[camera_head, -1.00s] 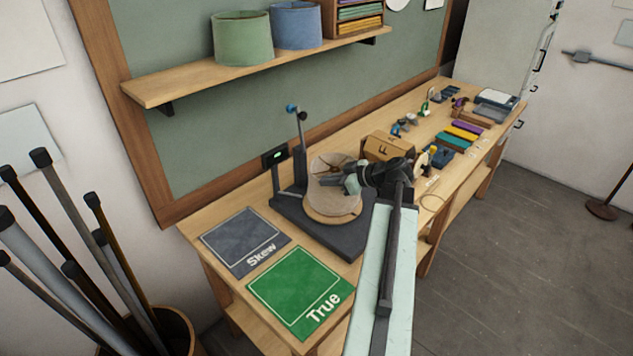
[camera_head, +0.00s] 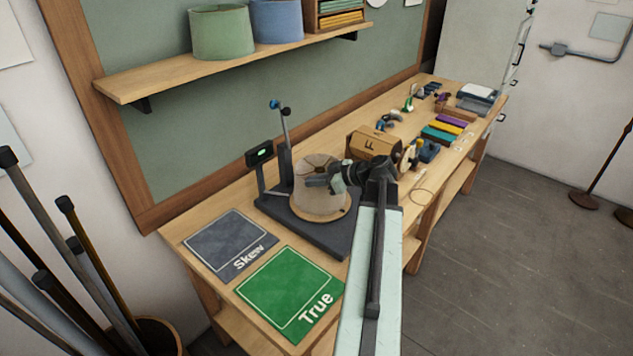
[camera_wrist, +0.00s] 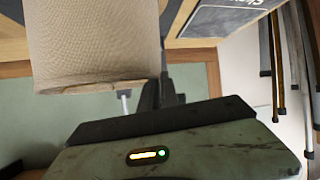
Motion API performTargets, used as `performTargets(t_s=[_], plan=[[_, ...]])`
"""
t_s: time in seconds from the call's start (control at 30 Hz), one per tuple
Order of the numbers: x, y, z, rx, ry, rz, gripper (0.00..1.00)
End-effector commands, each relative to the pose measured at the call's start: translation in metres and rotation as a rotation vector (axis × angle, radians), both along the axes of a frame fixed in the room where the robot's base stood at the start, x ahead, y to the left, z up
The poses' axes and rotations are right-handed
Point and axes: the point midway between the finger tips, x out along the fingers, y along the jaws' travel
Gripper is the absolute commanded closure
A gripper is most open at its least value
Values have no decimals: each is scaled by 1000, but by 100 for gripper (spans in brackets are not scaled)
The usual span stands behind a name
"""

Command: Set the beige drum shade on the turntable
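The beige drum shade (camera_head: 316,203) is upright over the round wooden turntable disc (camera_head: 345,216) on a dark base. In the head view its lower edge appears at or just above the disc; I cannot tell whether they touch. My gripper (camera_head: 322,181) is at the shade's upper rim, on the side facing the arm, and overlaps it. In the wrist view the shade (camera_wrist: 95,45) fills the upper left, close to the camera. The fingertips are not clear there, so their grip on the rim cannot be made out.
A post with a blue knob (camera_head: 275,104) and a small display (camera_head: 259,154) stand behind the turntable. A grey Skew mat (camera_head: 230,243) and green True mat (camera_head: 290,290) lie in front.

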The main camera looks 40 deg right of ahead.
Motion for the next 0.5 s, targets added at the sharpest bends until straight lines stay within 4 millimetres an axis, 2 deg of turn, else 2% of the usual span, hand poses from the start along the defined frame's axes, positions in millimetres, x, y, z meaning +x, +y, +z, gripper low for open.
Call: performTargets(t_s=[0.1,0.17,0.2,0.5], plan=[[0,0,-5,0,0,0,100],[0,0,-4,0,0,0,84],[0,0,-4,0,0,0,73],[0,-1,-3,0,0,-1,72]])
